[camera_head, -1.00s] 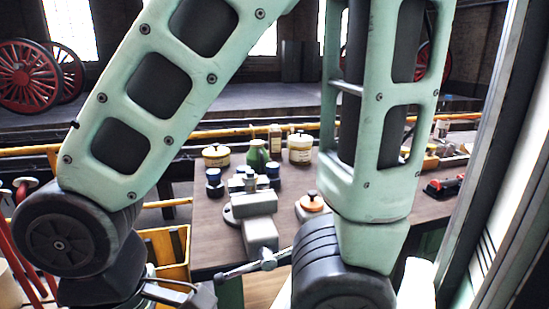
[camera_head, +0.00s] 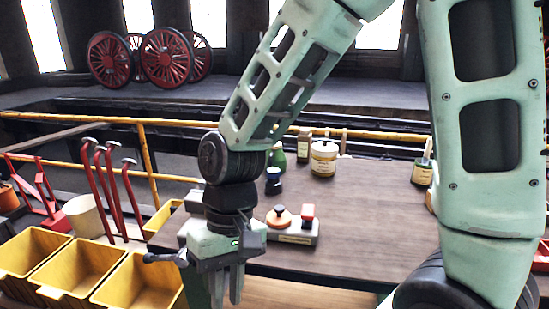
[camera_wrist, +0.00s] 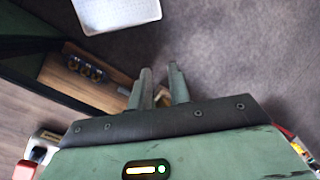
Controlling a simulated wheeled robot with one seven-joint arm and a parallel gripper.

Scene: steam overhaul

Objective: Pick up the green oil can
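The green oil can (camera_head: 278,157) stands on the workbench (camera_head: 350,225) in the head view. It is mostly hidden behind my arm, and only a green part shows beside the elbow joint. My gripper (camera_head: 227,290) hangs fingers down at the bench's near left edge, well in front of the can and apart from it. The two fingers also show in the wrist view (camera_wrist: 159,75), with a gap between them and nothing held. The can does not show in the wrist view.
A cream pot (camera_head: 323,160), a dark blue jar (camera_head: 273,182) and an orange-topped block (camera_head: 280,217) stand on the bench. Yellow bins (camera_head: 80,270) and red levers (camera_head: 118,195) are at left. A white tray (camera_wrist: 115,10) lies below in the wrist view.

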